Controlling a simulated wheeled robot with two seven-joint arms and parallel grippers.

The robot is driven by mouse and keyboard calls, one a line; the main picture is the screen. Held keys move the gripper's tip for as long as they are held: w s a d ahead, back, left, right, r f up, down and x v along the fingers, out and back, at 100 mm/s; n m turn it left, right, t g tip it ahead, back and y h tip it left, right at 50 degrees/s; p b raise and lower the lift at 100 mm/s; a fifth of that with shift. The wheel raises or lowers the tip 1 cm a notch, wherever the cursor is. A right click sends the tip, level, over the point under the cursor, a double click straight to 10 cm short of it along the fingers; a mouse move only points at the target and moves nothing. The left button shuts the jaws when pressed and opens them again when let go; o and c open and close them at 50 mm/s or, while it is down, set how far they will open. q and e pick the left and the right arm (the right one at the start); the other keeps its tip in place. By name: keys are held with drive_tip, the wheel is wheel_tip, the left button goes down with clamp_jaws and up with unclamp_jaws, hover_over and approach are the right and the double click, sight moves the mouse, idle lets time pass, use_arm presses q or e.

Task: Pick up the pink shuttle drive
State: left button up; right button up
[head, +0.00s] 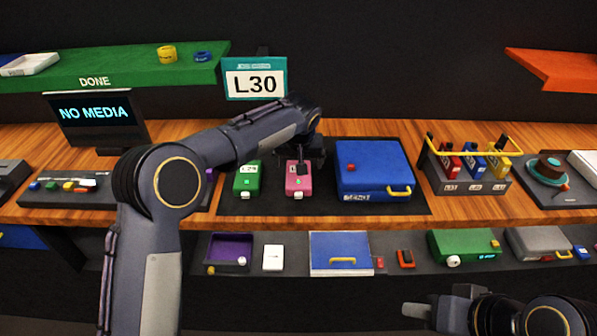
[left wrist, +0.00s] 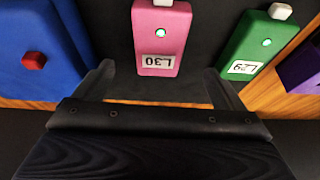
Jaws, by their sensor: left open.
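The pink shuttle drive (head: 298,182), labelled L30 in the left wrist view (left wrist: 162,38), lies on a dark mat between a green drive (head: 247,179) and a blue case (head: 373,170). My left gripper (head: 312,150) is over its far end and hides part of it. In the left wrist view my left gripper (left wrist: 158,72) is open, with one finger to each side of the pink drive's labelled end. The fingers do not visibly touch it. The green drive (left wrist: 256,45) is labelled L29. My right gripper (head: 440,304) is low at the front right; its jaw opening is unclear.
A sign (head: 255,80) reads L30, and a screen (head: 96,113) reads NO MEDIA. A rack (head: 468,180) of several coloured drives stands right of the blue case. A green DONE shelf (head: 120,72) is at back left. A lower shelf (head: 400,270) holds several items.

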sight(294, 183)
use_arm(q)
drive_tip(key=shift+w+f, duration=0.15)
drive_tip(key=shift+f, duration=0.2)
drive_tip(key=p+x, duration=0.2)
drive_tip(key=x, duration=0.5)
drive_tip(key=shift+c, duration=0.4)
drive_tip(key=c, duration=1)
drive_tip(key=shift+o, duration=0.2)
drive_tip(key=shift+r, duration=0.1)
